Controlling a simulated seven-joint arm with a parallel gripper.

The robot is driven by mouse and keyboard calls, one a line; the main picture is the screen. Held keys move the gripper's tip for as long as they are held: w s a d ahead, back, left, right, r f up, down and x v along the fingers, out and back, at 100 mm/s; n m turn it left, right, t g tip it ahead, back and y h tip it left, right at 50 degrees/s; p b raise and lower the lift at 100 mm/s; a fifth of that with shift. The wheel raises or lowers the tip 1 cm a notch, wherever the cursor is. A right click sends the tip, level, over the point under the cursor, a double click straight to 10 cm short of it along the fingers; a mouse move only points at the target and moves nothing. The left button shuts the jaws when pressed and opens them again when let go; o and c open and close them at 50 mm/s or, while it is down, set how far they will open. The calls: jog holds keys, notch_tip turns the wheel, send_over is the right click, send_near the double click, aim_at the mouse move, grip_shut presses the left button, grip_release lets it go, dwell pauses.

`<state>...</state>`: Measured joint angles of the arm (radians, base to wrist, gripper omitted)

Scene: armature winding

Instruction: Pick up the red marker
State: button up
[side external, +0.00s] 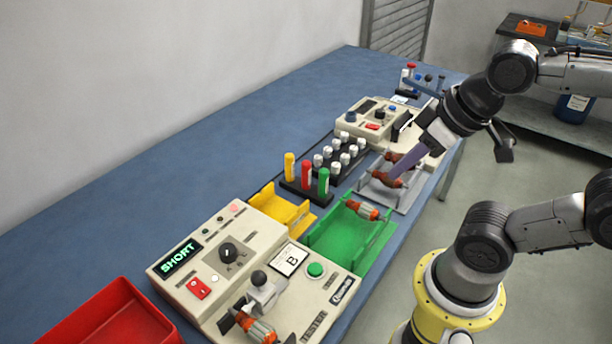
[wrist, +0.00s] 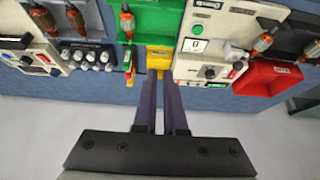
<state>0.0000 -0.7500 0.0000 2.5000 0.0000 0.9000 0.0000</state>
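The red marker (side external: 306,174) stands upright in a black holder (side external: 291,186) between a yellow marker (side external: 290,166) and a green marker (side external: 324,181).
A rack of white-capped pieces (side external: 342,152) stands behind the markers. A yellow tray (side external: 278,208) and a green tray (side external: 340,240) holding an armature (side external: 361,210) lie in front. The tester (side external: 250,265) reads SHORT; a red bin (side external: 105,320) is beside it. The left tabletop is clear.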

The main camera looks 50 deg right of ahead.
jog(key=o, duration=0.5)
jog(key=shift+o, duration=0.2)
